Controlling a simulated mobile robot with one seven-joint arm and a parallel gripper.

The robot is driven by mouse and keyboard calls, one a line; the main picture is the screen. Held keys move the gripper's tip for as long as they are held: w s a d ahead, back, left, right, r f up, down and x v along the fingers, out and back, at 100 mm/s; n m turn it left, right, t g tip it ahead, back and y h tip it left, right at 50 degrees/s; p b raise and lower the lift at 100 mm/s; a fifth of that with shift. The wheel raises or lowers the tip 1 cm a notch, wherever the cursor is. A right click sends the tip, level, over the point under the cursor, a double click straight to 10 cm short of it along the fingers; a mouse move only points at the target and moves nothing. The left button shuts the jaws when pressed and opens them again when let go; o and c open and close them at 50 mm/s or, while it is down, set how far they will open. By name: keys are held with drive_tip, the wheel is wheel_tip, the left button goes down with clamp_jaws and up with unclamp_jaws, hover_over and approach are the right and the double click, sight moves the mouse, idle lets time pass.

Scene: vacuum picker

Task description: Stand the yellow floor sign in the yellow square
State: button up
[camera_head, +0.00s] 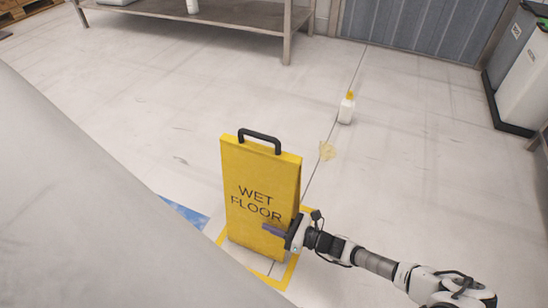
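The yellow floor sign (258,190), lettered "WET FLOOR" and with a black handle on top, stands upright on the floor. The yellow square (291,270) is an outline on the floor around the sign's foot; its right and front edges show, and the sign hides part of the rest. My gripper (275,229) comes in from the right at the sign's lower right edge. One dark finger lies across the front face. The other finger is not clearly visible, so I cannot tell whether the gripper is clamped on the sign or only beside it.
A blue floor marking (184,212) lies left of the square. A metal bench (240,14) and bins (522,75) are farther back. Floor between is clear.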

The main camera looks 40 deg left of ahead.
drive_tip(key=shift+r, duration=0.3)
drive_tip(key=p+v, duration=0.3)
drive_tip(key=v, duration=0.9)
drive_tip(key=shift+p, duration=0.35)
